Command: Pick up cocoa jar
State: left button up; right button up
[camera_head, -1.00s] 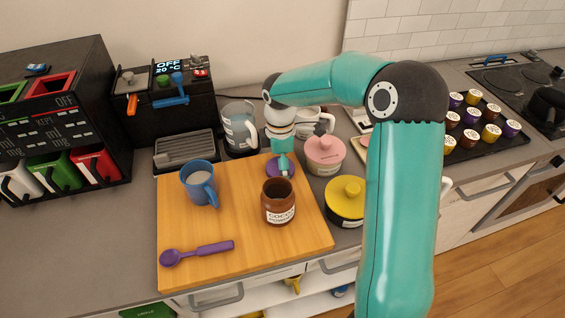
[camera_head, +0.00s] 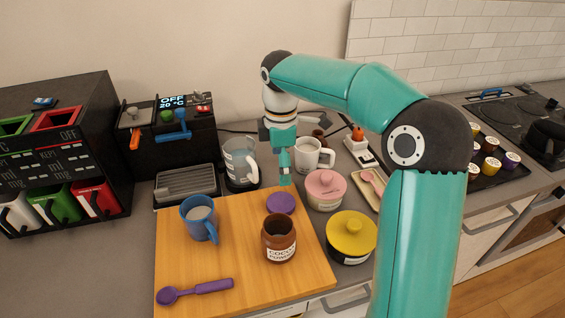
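The cocoa jar (camera_head: 279,241) is a brown jar with a white "COCOA POWDER" label. It stands upright and uncovered on the wooden board (camera_head: 240,272). A purple lid (camera_head: 281,203) lies on the board just behind it. My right gripper (camera_head: 285,181) points down above and behind the lid, apart from the jar. Its teal fingers overlap in this view, so their opening cannot be judged; no held object shows. My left gripper is not in view.
A blue mug (camera_head: 200,218) and a purple spoon (camera_head: 195,291) are on the board. A pink lidded pot (camera_head: 325,191) and a yellow lidded pot (camera_head: 351,236) stand right of it. A glass pitcher (camera_head: 241,163) and white mug (camera_head: 313,156) stand behind.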

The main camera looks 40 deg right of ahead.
aim_at(278, 233)
jog(key=k, duration=1.5)
